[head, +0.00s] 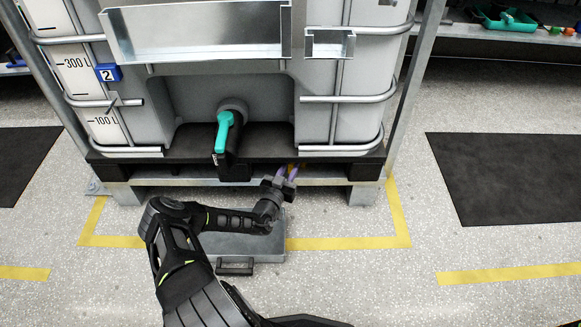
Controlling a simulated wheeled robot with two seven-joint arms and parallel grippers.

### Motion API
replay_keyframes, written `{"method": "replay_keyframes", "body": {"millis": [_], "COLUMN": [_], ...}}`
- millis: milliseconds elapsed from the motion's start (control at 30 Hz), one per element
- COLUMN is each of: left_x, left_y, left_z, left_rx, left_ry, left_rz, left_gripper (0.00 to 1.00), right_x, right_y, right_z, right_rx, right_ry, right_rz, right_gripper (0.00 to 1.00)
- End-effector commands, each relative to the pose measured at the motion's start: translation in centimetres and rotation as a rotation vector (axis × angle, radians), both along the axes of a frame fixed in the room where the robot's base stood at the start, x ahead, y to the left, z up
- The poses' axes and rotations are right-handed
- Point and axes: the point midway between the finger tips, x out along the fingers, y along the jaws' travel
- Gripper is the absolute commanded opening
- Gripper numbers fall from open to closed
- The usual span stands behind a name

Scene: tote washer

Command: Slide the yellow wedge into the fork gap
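The gripper is at the front edge of the dark pallet (140,172) under the white tank, right of the tank's valve. The fork gap (325,193) is the low opening under the pallet, between its feet. I cannot tell whether the wedge touches the pallet. My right gripper is not in view.
A valve with a teal handle (223,131) juts out just left of the gripper. A metal trough (200,35) hangs above. A grey flat box (238,243) lies beneath my forearm.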

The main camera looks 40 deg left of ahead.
Motion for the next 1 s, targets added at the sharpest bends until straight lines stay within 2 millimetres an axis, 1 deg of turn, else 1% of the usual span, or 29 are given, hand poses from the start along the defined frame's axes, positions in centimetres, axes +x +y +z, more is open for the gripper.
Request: {"method": "replay_keyframes", "body": {"millis": [367,400,700,1000], "left_x": [-0.01,-0.01,0.0,-0.15], "left_y": [-0.03,-0.03,-0.02,-0.04], "left_z": [-0.02,-0.03,-0.02,0.01], "left_rx": [0.0,0.0,0.0,0.0], "left_ry": [0.0,0.001,0.0,0.001], "left_rz": [-0.001,-0.001,0.0,0.0], "left_gripper": [0.0,0.24,0.49,0.49], "right_x": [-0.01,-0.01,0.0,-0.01], "right_y": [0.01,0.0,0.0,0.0], "right_z": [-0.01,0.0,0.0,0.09], "right_rx": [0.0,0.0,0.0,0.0], "right_ry": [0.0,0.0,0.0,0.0], "right_rz": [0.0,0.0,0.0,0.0], "right_gripper": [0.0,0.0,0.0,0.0]}}
